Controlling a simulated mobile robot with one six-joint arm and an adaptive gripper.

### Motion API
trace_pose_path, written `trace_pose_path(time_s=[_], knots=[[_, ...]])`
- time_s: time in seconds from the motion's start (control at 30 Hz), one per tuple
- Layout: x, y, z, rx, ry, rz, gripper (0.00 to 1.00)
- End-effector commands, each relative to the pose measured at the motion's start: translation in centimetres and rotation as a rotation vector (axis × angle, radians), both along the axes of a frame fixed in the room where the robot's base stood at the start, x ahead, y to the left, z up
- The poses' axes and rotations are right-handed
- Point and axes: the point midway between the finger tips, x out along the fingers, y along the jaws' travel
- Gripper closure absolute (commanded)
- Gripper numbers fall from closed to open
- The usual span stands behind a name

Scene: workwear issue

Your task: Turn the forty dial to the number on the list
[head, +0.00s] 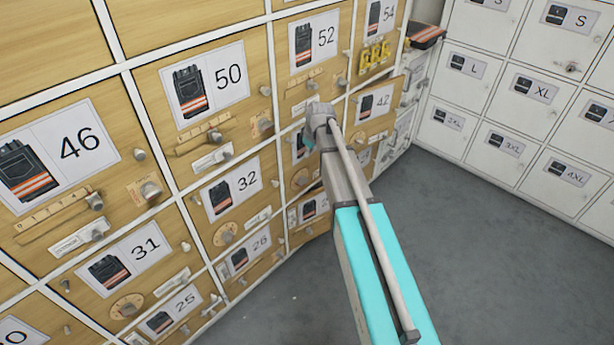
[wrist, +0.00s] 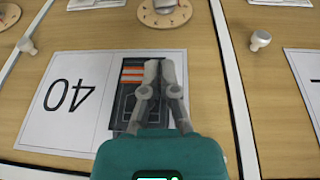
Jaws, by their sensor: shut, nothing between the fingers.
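In the wrist view, the forty door's label (wrist: 70,105) reads 40 upside down beside a picture of dark trousers with orange stripes. The forty dial (wrist: 148,14) is a round wooden disc with a grey knob, cut off by the top edge. Its pointer and numbers cannot be read. My gripper (wrist: 160,66) is shut and empty in front of the trousers picture, below the dial in this view and apart from it. No list can be made out.
A small door knob (wrist: 27,46) stands left of the dial and another knob (wrist: 260,40) right, on the neighbouring door. White lockers (head: 480,90) stand right. The grey floor (head: 480,240) is clear.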

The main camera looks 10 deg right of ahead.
Motion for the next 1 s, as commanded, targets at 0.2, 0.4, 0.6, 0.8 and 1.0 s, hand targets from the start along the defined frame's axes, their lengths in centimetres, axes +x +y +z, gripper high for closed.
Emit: trace_pose_path(time_s=[0.2, 0.4, 0.6, 0.8, 1.0], knots=[[0.0, 0.0, -0.1, 0.0, 0.0, -0.001, 1.0], [0.2, 0.0, -0.8, 0.0, 0.001, -0.002, 1.0], [0.5, 0.1, -2.0, 0.0, 0.001, -0.002, 1.0], [0.9, 0.3, -3.6, 0.0, 0.001, -0.002, 1.0], [1.3, 0.5, -5.1, 0.0, 0.001, -0.003, 1.0]])
